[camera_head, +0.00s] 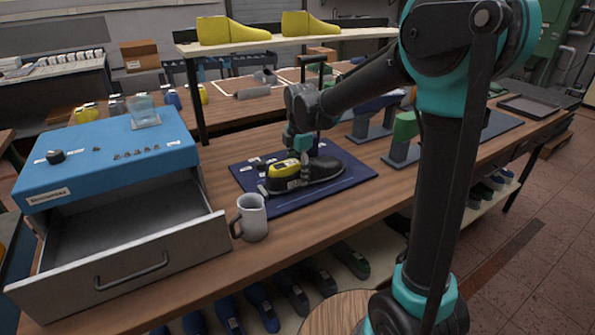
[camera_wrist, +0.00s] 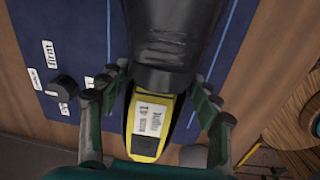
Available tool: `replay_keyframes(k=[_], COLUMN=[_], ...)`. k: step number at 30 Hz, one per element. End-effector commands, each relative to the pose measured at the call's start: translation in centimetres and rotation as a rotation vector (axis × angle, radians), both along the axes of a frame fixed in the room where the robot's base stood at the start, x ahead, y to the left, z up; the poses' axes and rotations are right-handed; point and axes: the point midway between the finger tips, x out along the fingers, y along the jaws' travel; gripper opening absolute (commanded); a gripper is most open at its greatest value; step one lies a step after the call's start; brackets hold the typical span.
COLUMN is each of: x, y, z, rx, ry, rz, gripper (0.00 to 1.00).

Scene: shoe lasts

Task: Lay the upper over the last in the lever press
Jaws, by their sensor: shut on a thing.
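The black upper (camera_head: 322,168) lies low over the dark blue mat (camera_head: 352,184), its toe toward the right. A yellow last (camera_head: 284,178) shows in its open heel end. In the wrist view the black upper (camera_wrist: 172,45) runs away from me, and the yellow last (camera_wrist: 150,118) carries a white label. My gripper (camera_head: 298,155) is above the heel end; its two fingers (camera_wrist: 155,115) flank the dark sides there and are shut on the upper. A dark upright post with a handle (camera_head: 318,105) stands behind, perhaps the lever press. The underside of the upper is hidden.
A grey mug (camera_head: 251,217) stands left of the mat. A blue cabinet (camera_head: 108,160) has its grey drawer (camera_head: 135,255) pulled out. Stands with blue and green lasts (camera_head: 404,127) are to the right. A raised shelf (camera_head: 290,40) bears yellow shoe forms. A dark knob (camera_wrist: 63,87) lies beside labels.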

Motion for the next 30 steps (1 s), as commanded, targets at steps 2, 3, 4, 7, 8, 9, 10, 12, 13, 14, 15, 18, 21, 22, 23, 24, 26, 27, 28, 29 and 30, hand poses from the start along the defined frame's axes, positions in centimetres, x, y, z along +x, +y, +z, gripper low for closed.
replay_keyframes(k=[2,3,4,7,8,9,10,12,13,14,15,18,21,22,23,24,26,27,28,29,30], x=[0.0,0.0,0.0,0.0,0.0,0.0,0.0,0.0,0.0,0.0,0.0,0.0,0.0,0.0,0.0,0.0,0.0,0.0,0.0,0.0,0.0], y=[0.0,0.0,0.0,0.0,0.0,0.0,0.0,0.0,0.0,0.0,0.0,0.0,0.0,0.0,0.0,0.0,0.0,0.0,0.0,0.0,0.0], z=[-0.1,-0.1,-0.2,-0.3,-0.3,-0.3,-0.4,-0.5,-0.5,-0.5,-0.6,-0.7,-0.8,-0.8,-0.8,-0.9,-0.9,-1.0,-1.0,-1.1,-1.1], rx=[0.000,0.000,0.000,0.000,0.000,0.000,0.000,0.000,0.000,0.000,0.000,0.000,0.000,0.000,0.000,0.000,0.000,0.000,0.000,0.000,0.000], ry=[0.000,0.000,0.000,0.000,0.000,0.000,0.000,0.000,0.000,0.000,0.000,0.000,0.000,0.000,0.000,0.000,0.000,0.000,0.000,0.000,0.000], rz=[0.000,0.000,0.000,0.000,0.000,0.000,0.000,0.000,0.000,0.000,0.000,0.000,0.000,0.000,0.000,0.000,0.000,0.000,0.000,0.000,0.000], gripper=[0.32,0.32,0.32,0.32,0.32,0.32,0.32,0.32,0.32,0.32,0.32,0.32,0.32,0.32,0.32,0.32,0.32,0.32,0.32,0.32,0.32])
